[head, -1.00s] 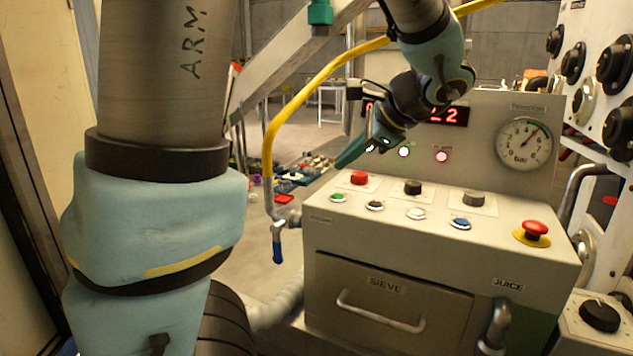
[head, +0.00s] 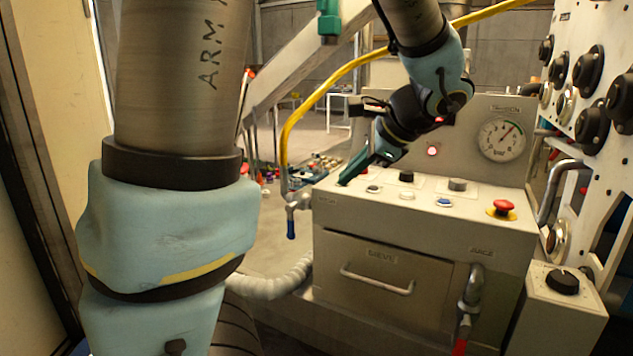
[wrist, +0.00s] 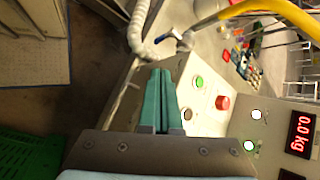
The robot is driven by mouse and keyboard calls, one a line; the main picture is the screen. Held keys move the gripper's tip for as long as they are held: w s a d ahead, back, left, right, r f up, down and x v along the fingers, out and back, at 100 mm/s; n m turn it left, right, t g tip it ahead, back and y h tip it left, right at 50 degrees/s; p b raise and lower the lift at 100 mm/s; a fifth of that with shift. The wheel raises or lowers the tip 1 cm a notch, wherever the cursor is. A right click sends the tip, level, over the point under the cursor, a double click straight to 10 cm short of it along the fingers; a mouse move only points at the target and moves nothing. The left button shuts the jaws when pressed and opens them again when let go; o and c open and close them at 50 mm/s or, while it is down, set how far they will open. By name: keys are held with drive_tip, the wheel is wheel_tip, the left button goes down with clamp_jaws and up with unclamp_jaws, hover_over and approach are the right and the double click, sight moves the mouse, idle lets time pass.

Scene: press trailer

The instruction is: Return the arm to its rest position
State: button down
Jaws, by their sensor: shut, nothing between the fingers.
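My gripper (head: 347,178) is at the end of my arm, over the left part of the press's control panel in the head view. Its green fingers are together with nothing between them. In the wrist view my gripper (wrist: 165,76) points past the panel's edge, with the green button (wrist: 198,82), a dark button (wrist: 187,114) and the red button (wrist: 223,102) to its right. I cannot tell whether the fingertips touch the panel. In the head view my arm and gripper hide the press's number display and the green button.
The press (head: 400,236) has a sieve drawer (head: 378,284), a red stop knob (head: 502,207) and a pressure gauge (head: 502,138). A yellow hose (head: 322,82) arches behind my gripper. A white panel with black knobs (head: 590,128) stands at the right. A green crate (wrist: 30,157) shows in the wrist view.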

drive_tip(key=s+a+f+n+g+h, duration=0.2)
drive_tip(key=s+a+f+n+h, duration=0.1)
drive_tip(key=a+f+n, duration=0.3)
drive_tip(key=s+a+f+n+g+h, duration=0.2)
drive_tip(key=s+a+f+n+h, duration=0.1)
drive_tip(key=a+f+n, duration=0.4)
drive_tip(key=s+f+n, duration=0.1)
drive_tip(key=n, duration=0.2)
drive_tip(key=shift+f+n, duration=0.4)
